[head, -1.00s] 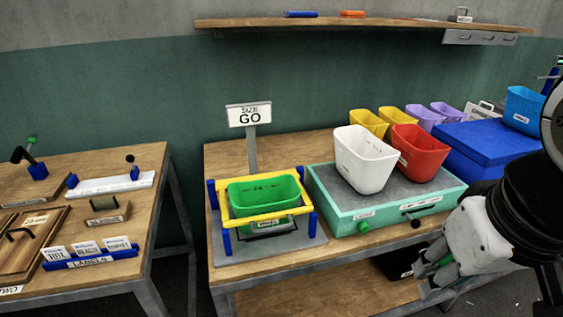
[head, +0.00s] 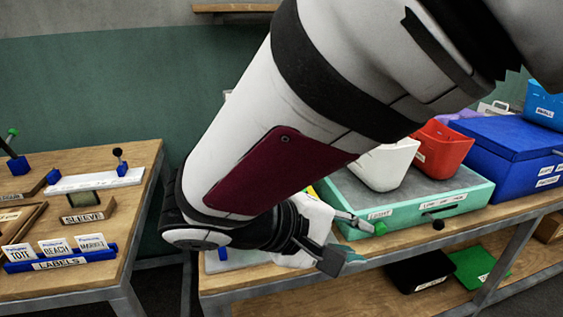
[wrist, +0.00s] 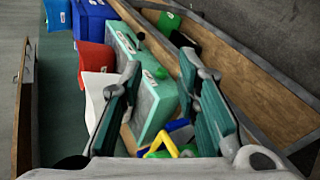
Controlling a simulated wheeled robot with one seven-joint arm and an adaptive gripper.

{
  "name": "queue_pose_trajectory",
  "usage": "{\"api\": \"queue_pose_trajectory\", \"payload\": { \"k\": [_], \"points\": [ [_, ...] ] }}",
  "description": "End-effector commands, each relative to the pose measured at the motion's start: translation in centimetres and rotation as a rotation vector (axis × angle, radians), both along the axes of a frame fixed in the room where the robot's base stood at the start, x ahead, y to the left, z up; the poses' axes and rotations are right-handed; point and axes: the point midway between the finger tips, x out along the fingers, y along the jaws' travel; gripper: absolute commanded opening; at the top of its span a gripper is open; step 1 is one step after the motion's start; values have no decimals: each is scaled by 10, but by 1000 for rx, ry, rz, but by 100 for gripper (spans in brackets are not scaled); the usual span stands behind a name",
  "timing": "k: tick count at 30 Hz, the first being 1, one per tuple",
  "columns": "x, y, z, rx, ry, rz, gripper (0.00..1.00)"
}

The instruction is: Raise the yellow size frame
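The yellow size frame (wrist: 167,142) shows only in part in the wrist view, low between my fingers, with blue parts and a bit of the green bin (wrist: 159,154) by it. In the head view my arm hides the frame and the bin. My gripper (head: 350,241) hangs near the front edge of the middle table, left of the teal case's green knob. In the wrist view my gripper (wrist: 160,66) has its two fingers spread wide with nothing held between them. I cannot tell its exact distance from the frame.
The teal case (head: 465,205) with the white bin (head: 380,167) and red bin (head: 441,150) stands close to the right of my gripper. A blue box (head: 500,145) is farther right. Black and green bins sit on the lower shelf. The left table (head: 120,205) holds label holders.

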Motion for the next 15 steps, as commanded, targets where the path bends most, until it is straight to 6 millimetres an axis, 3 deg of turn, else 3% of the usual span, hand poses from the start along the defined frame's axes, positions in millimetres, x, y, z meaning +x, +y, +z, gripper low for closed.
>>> {"api": "queue_pose_trajectory", "payload": {
  "k": [1, 4, 9, 12, 15],
  "points": [
    [11, 25, -18, -58, -27, 73, 30],
    [25, 72, -39, -148, -119, 207, 30],
    [27, 150, -71, -234, -265, 422, 30],
    [20, 181, -81, -261, -313, 518, 30],
    [14, 198, -87, -276, -337, 573, 30]
  ]
}}
